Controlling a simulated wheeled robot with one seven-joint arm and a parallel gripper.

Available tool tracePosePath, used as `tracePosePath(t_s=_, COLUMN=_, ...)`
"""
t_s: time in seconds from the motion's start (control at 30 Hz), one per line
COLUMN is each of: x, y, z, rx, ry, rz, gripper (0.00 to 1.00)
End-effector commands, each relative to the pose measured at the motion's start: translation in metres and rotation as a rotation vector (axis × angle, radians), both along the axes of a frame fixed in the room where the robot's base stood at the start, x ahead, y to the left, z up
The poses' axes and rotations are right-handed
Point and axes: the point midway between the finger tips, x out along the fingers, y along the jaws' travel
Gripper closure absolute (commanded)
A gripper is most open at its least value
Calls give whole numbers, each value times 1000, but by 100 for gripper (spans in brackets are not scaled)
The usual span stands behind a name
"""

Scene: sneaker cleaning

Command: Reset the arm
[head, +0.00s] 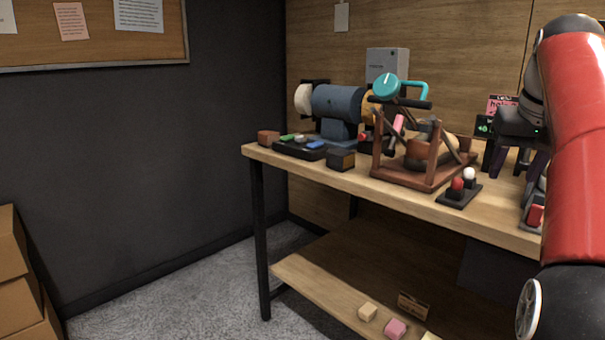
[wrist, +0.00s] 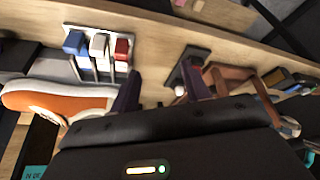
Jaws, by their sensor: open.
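In the wrist view my gripper (wrist: 160,88) shows two dark fingers set wide apart, with nothing between them. It is over the workbench (wrist: 255,50). An orange and white sneaker (wrist: 62,97) lies to the left of the fingers, partly cut off by the gripper's dark body. The workbench (head: 340,182) stands against the wood-panelled wall.
A brown wooden rack (head: 420,183) holding tools stands on the bench, near a blue grinder (head: 338,103). A joystick block (head: 459,192) sits at the front edge. Blue, white and red switches (wrist: 98,46) are beside the sneaker. Cardboard boxes (head: 20,280) stand at left; the floor between is clear.

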Motion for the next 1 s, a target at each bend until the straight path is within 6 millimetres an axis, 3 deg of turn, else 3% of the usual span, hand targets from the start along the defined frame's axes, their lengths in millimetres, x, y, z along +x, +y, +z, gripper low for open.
tracePosePath(t_s=0.27, x=-6, y=54, z=-18, rx=-12, ry=-7, rz=53, gripper=53)
tracePosePath(t_s=0.47, x=-26, y=111, z=-51, rx=-20, ry=-22, rz=115, gripper=53)
tracePosePath(t_s=0.57, x=-48, y=148, z=-81, rx=-25, ry=-35, rz=160, gripper=53)
tracePosePath(t_s=0.7, x=-87, y=194, z=-136, rx=-28, ry=-54, rz=230, gripper=53)
tracePosePath(t_s=0.9, x=-141, y=234, z=-215, rx=-21, ry=-82, rz=317, gripper=53)
tracePosePath(t_s=1.0, x=-159, y=243, z=-243, rx=-17, ry=-89, rz=346, gripper=53)
